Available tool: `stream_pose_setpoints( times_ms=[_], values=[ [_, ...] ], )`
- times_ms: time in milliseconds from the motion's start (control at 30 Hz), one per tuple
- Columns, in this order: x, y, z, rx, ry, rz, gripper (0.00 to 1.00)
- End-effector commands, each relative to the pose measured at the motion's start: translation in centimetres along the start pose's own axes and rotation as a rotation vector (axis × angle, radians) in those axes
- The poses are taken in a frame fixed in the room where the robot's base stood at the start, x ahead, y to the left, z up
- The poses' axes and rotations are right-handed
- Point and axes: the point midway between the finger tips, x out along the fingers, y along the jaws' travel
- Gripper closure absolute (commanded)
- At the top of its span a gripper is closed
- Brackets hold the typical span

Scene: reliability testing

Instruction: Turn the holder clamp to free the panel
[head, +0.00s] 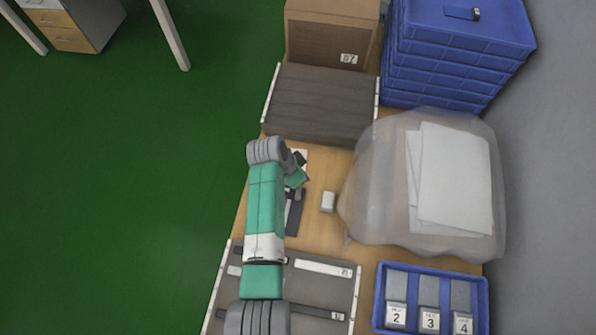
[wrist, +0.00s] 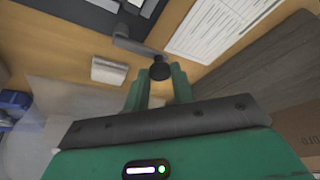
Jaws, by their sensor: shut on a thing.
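The holder clamp shows in the wrist view as a grey lever (wrist: 133,44) with a round black knob (wrist: 160,69) at its end. My gripper (wrist: 160,80) has its green fingers on either side of the knob and is shut on it. The grey lever runs from the knob up and left, over the edge of a dark panel (wrist: 90,14). In the head view my gripper (head: 298,178) is at the panel's (head: 295,213) upper end, and my arm hides part of the panel and clamp.
A small white block (head: 328,202) stands right of the panel. A printed sheet (wrist: 212,30) lies near the clamp. A translucent bag with papers (head: 450,180) fills the right side. Blue crates (head: 460,60) stand behind it, and a blue numbered tray (head: 432,272) stands in front.

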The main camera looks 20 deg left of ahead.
Motion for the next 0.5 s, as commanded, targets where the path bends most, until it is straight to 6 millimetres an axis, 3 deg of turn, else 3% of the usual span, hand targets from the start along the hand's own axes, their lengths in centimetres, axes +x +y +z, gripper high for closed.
stream_pose_setpoints(
  times_ms=[200,233,333,500],
  values=[
    [-0.01,0.03,-0.04,0.001,0.000,0.000,0.98],
    [-0.01,0.03,-0.04,0.001,0.000,0.000,0.73],
    [0.00,0.03,-0.03,0.001,0.000,0.000,0.54],
    [0.00,0.02,-0.01,0.000,0.000,0.000,0.53]
  ],
)
